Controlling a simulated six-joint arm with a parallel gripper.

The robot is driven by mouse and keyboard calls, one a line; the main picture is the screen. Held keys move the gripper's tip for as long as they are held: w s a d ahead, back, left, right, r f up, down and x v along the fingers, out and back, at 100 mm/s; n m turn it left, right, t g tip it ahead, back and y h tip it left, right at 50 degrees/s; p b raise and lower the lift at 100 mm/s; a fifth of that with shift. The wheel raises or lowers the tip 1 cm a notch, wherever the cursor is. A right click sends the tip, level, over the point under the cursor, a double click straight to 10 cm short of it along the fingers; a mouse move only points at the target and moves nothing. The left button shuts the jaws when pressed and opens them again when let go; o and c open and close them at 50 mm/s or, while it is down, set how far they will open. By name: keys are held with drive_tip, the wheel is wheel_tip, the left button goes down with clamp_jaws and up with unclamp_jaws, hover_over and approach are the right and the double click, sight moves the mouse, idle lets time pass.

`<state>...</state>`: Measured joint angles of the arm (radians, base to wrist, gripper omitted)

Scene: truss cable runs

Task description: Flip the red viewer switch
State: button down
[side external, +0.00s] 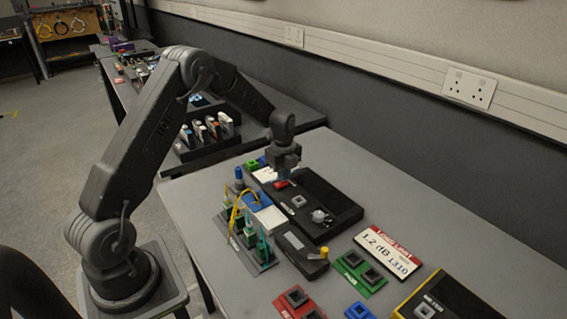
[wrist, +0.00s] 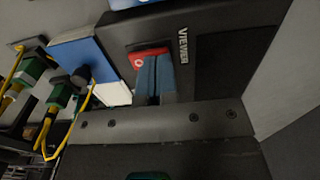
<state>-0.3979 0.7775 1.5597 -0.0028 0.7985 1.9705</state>
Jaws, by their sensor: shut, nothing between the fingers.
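The red viewer switch (side external: 281,184) sits on the black viewer box (side external: 338,207) at its left part. In the wrist view the red switch (wrist: 143,56) shows a white round mark, beside the white "VIEWER" label on the viewer box (wrist: 209,32). My gripper (side external: 285,174) is right above the switch, pointing down. In the wrist view its two blue fingertips (wrist: 155,62) lie together, shut and empty, and overlap the lower right part of the switch. I cannot tell whether they touch it.
A blue and white block (side external: 266,213) and a rack of green connectors with yellow cable (side external: 250,240) stand close to the left of the viewer. A dark grey device (side external: 301,252) lies in front. A red and white "1.2 dB" sign (side external: 388,251) lies to the right.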

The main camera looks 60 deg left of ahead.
drive_tip(key=shift+f, duration=0.3)
drive_tip(key=shift+f, duration=0.25)
drive_tip(key=shift+s+r, duration=0.3)
drive_tip(key=shift+s, duration=0.45)
